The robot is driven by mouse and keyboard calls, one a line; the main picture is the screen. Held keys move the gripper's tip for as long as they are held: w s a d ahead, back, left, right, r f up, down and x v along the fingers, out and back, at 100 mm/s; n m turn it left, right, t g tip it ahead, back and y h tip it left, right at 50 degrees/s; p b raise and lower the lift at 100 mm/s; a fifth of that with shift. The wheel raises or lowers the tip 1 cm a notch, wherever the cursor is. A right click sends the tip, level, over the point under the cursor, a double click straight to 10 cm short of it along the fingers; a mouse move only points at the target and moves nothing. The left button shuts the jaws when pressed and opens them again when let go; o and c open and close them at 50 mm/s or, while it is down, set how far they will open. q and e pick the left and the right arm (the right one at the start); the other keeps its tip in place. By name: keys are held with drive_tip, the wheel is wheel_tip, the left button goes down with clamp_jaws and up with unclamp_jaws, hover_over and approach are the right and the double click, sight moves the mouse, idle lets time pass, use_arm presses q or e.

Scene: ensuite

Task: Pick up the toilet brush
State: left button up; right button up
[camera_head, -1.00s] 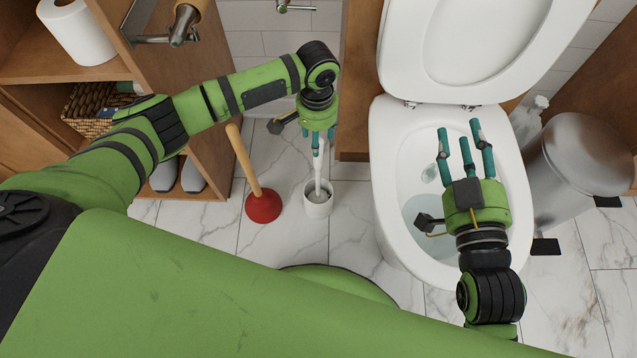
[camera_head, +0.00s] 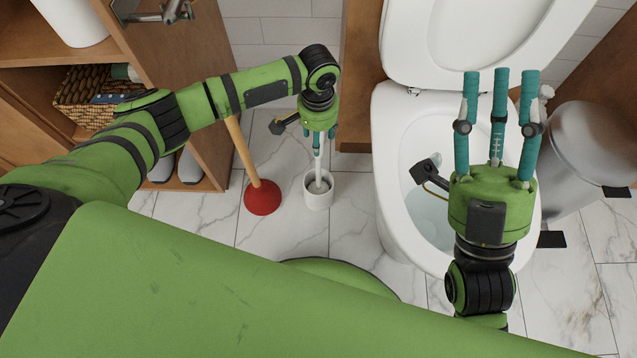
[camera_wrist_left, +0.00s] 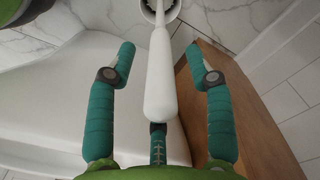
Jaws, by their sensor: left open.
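The toilet brush (camera_head: 318,172) stands upright in its white round holder (camera_head: 317,195) on the marble floor, left of the toilet. My left gripper (camera_head: 319,140) points down over the brush handle. In the left wrist view, the white handle (camera_wrist_left: 161,75) runs between the spread fingers of the left gripper (camera_wrist_left: 160,70), with a gap on both sides. The third finger is at the handle's near end, and I cannot tell whether it touches. My right gripper (camera_head: 498,110) is in front of the toilet bowl, fingers spread and empty.
A plunger (camera_head: 262,196) with a red cup stands just left of the holder. The toilet (camera_head: 388,170), lid up, is to the right, with a metal bin (camera_head: 590,150) beyond. Wooden shelves (camera_head: 215,130) stand at the left. Some floor is free around the holder.

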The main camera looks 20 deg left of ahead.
use_arm(q)
wheel_tip(320, 180, down, 2)
drive_tip(key=shift+f+b, duration=0.15)
drive_tip(key=shift+b, duration=0.35)
clamp_jaws()
drive_tip(key=shift+r, duration=0.2)
